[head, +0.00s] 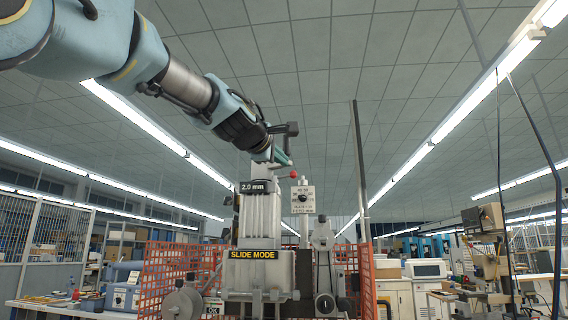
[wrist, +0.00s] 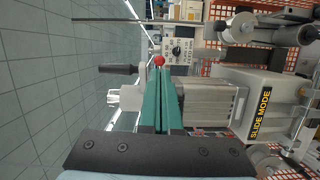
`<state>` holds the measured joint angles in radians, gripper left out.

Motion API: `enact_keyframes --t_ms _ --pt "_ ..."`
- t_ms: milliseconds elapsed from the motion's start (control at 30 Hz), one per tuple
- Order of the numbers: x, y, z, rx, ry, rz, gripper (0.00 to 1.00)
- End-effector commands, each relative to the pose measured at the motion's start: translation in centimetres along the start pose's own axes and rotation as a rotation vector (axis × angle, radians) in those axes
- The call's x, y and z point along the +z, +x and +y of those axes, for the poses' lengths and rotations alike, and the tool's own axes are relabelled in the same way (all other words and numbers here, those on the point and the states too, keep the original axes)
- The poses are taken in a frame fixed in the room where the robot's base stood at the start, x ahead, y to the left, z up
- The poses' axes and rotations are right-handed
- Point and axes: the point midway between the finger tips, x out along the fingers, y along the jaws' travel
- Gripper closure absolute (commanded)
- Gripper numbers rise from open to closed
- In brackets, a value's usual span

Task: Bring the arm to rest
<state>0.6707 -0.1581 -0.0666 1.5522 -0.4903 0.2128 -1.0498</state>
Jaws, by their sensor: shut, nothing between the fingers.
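My arm reaches in from the upper left of the head view. My gripper (head: 283,160) is at its end, just above the top of the stamping machine (head: 262,222). In the wrist view its two green fingers (wrist: 159,85) lie together, shut and empty. They point toward a red ball knob (wrist: 159,60), which also shows in the head view (head: 293,174) just beyond the fingertips. I cannot tell whether the fingertips touch it. The machine has a "SLIDE MODE" label (head: 253,254) and a "2.0 mm" display (head: 258,187).
A dial panel (head: 303,195) stands right of the machine's head. Orange mesh fencing (head: 163,270) stands behind it. A tall grey pole (head: 360,170) rises to its right. A blue machine (head: 122,296) is on the left bench. The space above, under the ceiling, is open.

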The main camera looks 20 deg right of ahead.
Motion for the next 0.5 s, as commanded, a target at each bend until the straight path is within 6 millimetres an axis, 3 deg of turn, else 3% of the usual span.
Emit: enact_keyframes --t_ms 400,500 --pt "0.0 0.03 0.02 0.0 0.0 0.0 1.0" --pt "-0.41 0.25 -0.88 -0.017 0.014 0.006 1.0"
